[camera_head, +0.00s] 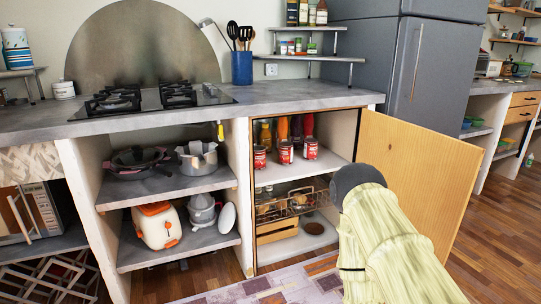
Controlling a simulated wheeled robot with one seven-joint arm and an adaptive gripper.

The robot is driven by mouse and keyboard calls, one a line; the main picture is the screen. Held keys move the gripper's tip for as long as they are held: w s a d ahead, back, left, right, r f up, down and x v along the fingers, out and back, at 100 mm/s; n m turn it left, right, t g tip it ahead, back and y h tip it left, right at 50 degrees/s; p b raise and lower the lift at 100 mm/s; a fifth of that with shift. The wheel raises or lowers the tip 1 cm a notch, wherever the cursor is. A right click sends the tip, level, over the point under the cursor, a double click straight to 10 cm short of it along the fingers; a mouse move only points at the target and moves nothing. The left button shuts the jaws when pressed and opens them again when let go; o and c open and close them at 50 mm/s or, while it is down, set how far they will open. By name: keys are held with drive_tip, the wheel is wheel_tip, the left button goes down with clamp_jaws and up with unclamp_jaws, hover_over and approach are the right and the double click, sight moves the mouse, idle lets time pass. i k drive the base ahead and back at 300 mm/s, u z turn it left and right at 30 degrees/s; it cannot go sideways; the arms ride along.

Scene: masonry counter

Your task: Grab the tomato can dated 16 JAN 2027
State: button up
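Three red tomato cans stand upright in a row on the upper shelf of the open cupboard: a left can (259,157), a middle can (285,153) and a right can (310,149). They stand near the shelf's front edge with small gaps between them. Their labels are red with white, and any dates are too small to read. My arm, in a pale cover with a dark rounded end, rises from the bottom right in front of the cupboard door. It is apart from the cans. I see no gripper fingers.
The wooden cupboard door (420,182) stands open to the right, partly behind my arm. Bottles (282,130) stand behind the cans. A wire basket (289,203) sits below. Pans and appliances fill the shelves at left. A patterned rug (285,284) lies in front.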

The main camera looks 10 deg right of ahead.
sight(286, 148)
drive_tip(key=u, duration=0.55)
drive_tip(key=i, duration=1.35)
drive_tip(key=z, duration=0.4)
